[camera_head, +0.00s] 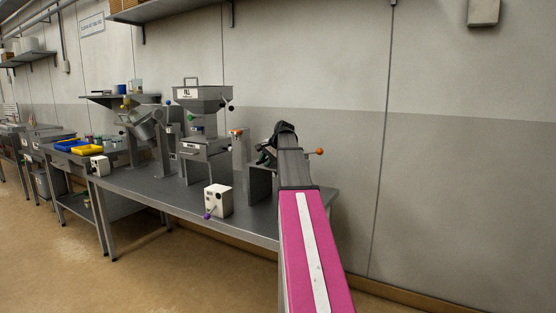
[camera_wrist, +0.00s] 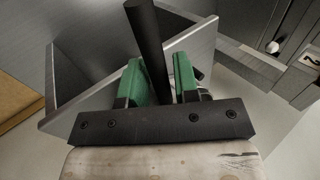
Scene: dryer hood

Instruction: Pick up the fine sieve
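No part is clearly recognisable as the fine sieve in either view. In the wrist view, a black round rod (camera_wrist: 147,40), perhaps a handle, runs between the green finger pads of my gripper (camera_wrist: 159,80). It overlaps the left pad, and a narrow gap seems to show at the right pad. Whether the pads press on it is unclear. A grey open-topped metal box (camera_wrist: 75,72) with thin walls lies beyond the fingers. In the head view, my arm hides much of my gripper (camera_head: 268,154) at the right end of the grey bench (camera_head: 150,190).
A white control box (camera_head: 218,200) with a purple knob stands at the bench's front edge. A hopper machine (camera_head: 203,100) and a tilted drum (camera_head: 146,122) stand left of my gripper. An orange knob (camera_head: 320,151) sticks out right of my arm. The wall is close behind.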

